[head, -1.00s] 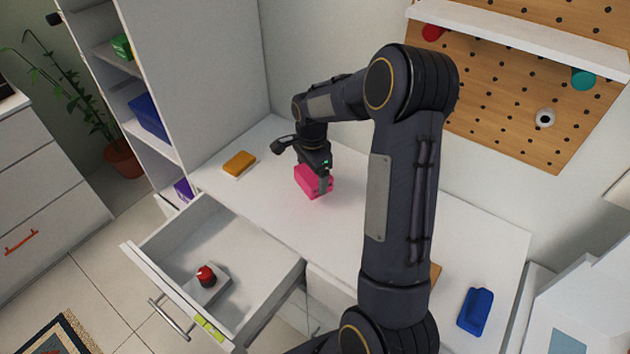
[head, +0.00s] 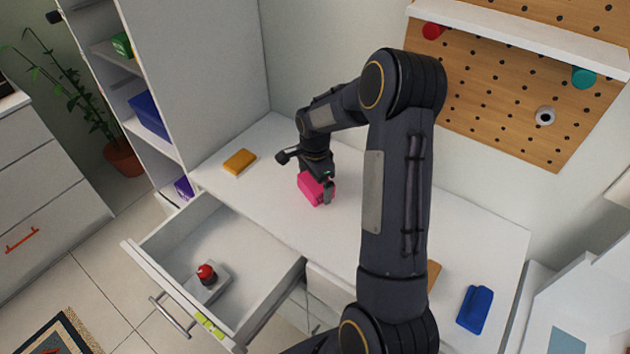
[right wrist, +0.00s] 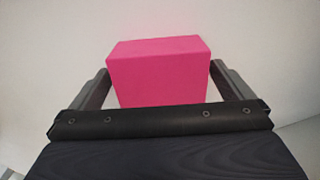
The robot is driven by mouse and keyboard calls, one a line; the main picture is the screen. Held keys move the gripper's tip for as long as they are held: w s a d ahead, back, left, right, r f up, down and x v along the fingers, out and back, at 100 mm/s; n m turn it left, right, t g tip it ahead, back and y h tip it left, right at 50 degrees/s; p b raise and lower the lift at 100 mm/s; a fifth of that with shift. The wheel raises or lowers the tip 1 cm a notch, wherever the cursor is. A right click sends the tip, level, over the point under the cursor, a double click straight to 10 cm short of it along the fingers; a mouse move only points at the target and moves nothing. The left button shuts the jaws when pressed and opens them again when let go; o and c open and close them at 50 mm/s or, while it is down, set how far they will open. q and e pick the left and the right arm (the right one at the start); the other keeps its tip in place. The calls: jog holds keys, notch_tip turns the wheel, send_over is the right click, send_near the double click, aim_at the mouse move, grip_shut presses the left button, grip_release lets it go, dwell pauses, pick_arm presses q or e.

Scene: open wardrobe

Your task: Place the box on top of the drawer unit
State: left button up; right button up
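The pink box (head: 312,187) is over the white desktop in the head view; I cannot tell whether it touches the surface. My right gripper (head: 319,188) reaches down to it with its fingers on either side. In the right wrist view, the pink box (right wrist: 160,75) sits between the two fingers, which appear to press its sides. My left gripper is not in view. A white drawer unit (head: 45,190) with an orange handle stands at the far left. Another white drawer (head: 275,297) is pulled open in front of the desktop.
An orange block (head: 239,162) and a blue object (head: 475,309) lie on the desktop (head: 240,190). The open drawer holds a red-topped item (head: 206,275). A tall shelf (head: 190,80) stands behind, left. A potted plant (head: 123,157) stands beyond the drawer unit. A pegboard (head: 500,90) hangs at right.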

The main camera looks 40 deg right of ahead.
jog(key=shift+r, duration=0.3)
jog(key=s+a+r+n+t, duration=0.1)
jog(key=s+r, duration=0.1)
jog(key=r, duration=0.6)
jog(key=s+a+r+n, duration=0.1)
jog(key=a+r+n, duration=0.1)
jog(key=r, duration=0.5)
jog(key=s+a+r+n+t+y, duration=0.1)
jog(key=s+a+n+t+y, duration=0.1)
jog(key=s+a+n, duration=0.5)
jog(key=s+a+r+n+t+y, duration=0.1)
jog(key=s+a+n+t, duration=0.1)
jog(key=s+a+n, duration=0.5)
jog(key=s+a, duration=0.1)
jog(key=s, duration=0.5)
jog(key=shift+s+a+n+t+y, duration=0.15)
jog(key=shift+a+n+t+y, duration=0.15)
jog(key=shift+a+y, duration=0.1)
